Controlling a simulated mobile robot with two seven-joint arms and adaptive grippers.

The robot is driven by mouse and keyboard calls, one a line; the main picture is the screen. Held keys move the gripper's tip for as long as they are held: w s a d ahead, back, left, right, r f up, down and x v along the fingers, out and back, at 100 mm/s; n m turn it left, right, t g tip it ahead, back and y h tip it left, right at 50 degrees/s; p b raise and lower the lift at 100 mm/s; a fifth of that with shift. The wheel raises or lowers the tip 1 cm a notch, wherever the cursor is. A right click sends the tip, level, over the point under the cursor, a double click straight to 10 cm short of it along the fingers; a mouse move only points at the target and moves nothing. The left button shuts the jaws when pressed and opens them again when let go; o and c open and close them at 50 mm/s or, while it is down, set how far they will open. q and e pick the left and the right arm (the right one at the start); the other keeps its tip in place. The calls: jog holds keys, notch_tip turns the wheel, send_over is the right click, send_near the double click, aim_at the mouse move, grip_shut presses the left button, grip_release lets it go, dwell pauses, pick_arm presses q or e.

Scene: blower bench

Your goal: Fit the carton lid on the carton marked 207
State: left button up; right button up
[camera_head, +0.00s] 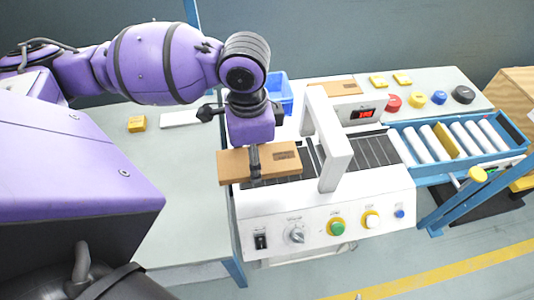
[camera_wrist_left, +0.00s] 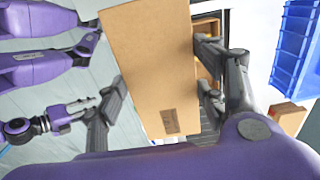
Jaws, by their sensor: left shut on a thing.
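My left gripper (camera_head: 254,165) points down and is shut across a long brown cardboard piece, likely the carton lid (camera_head: 280,160). The piece is over the left end of the white machine's dark belt and has a small dark print, too small to read. In the wrist view the cardboard (camera_wrist_left: 150,65) lies between the fingers of my left gripper (camera_wrist_left: 158,95). Behind the right-hand finger, more brown cardboard with raised edges (camera_wrist_left: 205,62) shows, possibly a carton, mostly hidden. I cannot read 207 anywhere.
The white machine (camera_head: 310,215) has an arch (camera_head: 330,140) just right of the held cardboard. A blue crate (camera_head: 281,92) and another brown cardboard piece (camera_head: 337,88) are behind. A roller conveyor (camera_head: 455,140) is at right. A yellow block (camera_head: 137,123) lies on the left table.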

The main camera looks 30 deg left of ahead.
aim_at(263, 148)
pick_arm(q)
jog(key=w, duration=0.1)
jog(key=w+f, duration=0.1)
jog(key=w, duration=0.1)
jog(key=w+f, duration=0.1)
jog(key=shift+w+a+f, duration=0.2)
jog(key=shift+w+a, duration=0.05)
jog(key=shift+a, duration=0.1)
jog(key=w+f, duration=0.2)
jog(key=w+f+b, duration=0.1)
jog(key=f, duration=0.1)
jog(key=shift+a, duration=0.25)
jog(key=shift+w+a+f, duration=0.1)
jog(key=shift+w+f, duration=0.65)
jog(key=shift+f, duration=1.45)
jog(key=shift+f, duration=0.1)
jog(key=shift+f, duration=0.4)
jog(key=o, duration=1.1)
